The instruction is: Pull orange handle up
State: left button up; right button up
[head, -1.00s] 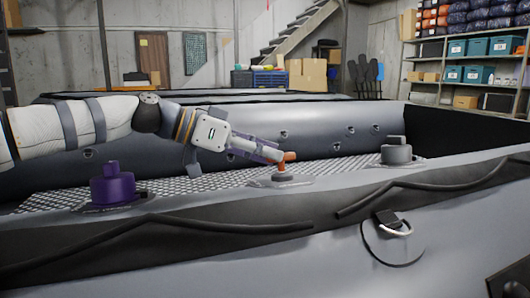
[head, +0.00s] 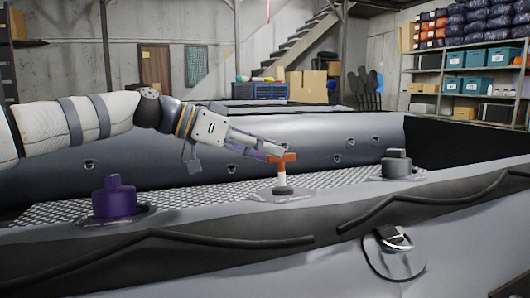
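The orange handle (head: 282,159) is T-shaped and stands upright on the boat's near tube, right of centre in the head view. An orange and white stem shows between its crossbar and the dark round base (head: 283,190). My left gripper (head: 275,152) reaches in from the left with its fingers at the crossbar. It appears shut on the handle, with the fingers hiding part of the crossbar's left side. My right gripper is not in view.
A purple valve knob (head: 114,198) stands on the tube to the left, and a grey one (head: 396,164) to the right. A metal D-ring (head: 398,243) hangs on the near side. Shelves (head: 468,82) stand far behind at the right.

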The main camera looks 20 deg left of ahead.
pick_arm(q)
jog(key=shift+f, duration=0.15)
jog(key=v, duration=1.2)
jog(key=shift+f, duration=0.1)
